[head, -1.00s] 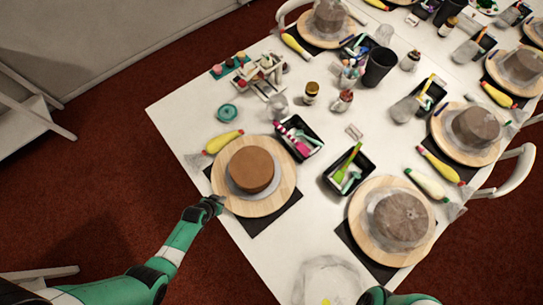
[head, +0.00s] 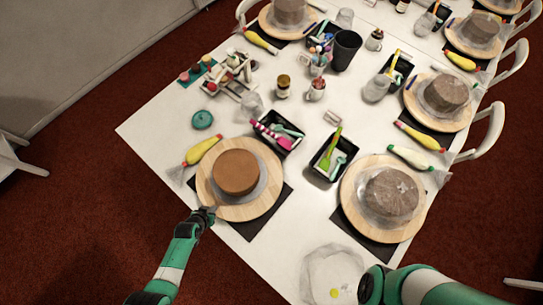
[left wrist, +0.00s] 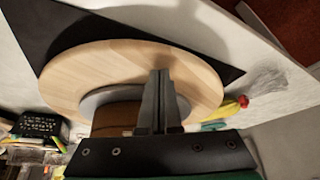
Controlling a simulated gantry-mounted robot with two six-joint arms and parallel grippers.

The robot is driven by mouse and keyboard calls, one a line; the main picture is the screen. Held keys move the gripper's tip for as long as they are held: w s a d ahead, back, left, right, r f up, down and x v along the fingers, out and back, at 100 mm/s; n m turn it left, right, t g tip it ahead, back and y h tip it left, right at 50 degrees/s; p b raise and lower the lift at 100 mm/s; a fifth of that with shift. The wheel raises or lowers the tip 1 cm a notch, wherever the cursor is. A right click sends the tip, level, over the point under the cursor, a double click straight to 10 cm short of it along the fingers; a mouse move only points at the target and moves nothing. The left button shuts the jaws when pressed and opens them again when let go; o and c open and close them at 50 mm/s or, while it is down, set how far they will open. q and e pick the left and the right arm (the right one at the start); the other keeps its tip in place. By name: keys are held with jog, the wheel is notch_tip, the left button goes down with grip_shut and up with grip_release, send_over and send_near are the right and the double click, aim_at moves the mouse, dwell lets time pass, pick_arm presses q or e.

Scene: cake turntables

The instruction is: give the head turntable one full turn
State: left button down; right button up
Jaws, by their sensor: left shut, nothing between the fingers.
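The nearest left turntable is a round pale wooden board (head: 268,207) on a black mat. A brown cake (head: 236,172) stands on a grey disc in its middle. My left gripper (head: 210,211) is at the board's lower left rim in the head view, shut with nothing in it. In the left wrist view the shut fingers (left wrist: 160,76) overlap the board (left wrist: 75,75), with the cake (left wrist: 112,118) partly hidden behind them. I cannot tell whether the fingertips touch the board. Of my right arm only a green and white part shows; its gripper is out of view.
A second turntable (head: 350,197) with a wrapped cake stands to the right. A yellow piping bag (head: 203,150) lies by the board's upper left. Black trays (head: 272,132) of tools stand behind. The white table's front left edge is near my left arm.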

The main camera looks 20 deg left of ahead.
aim_at(229, 213)
pick_arm(q)
jog(key=shift+f, duration=0.3)
jog(key=shift+r, duration=0.1)
jog(key=shift+d, duration=0.3)
jog(key=d, duration=0.5)
jog(key=shift+w+d, duration=0.2)
jog(key=shift+d, duration=0.2)
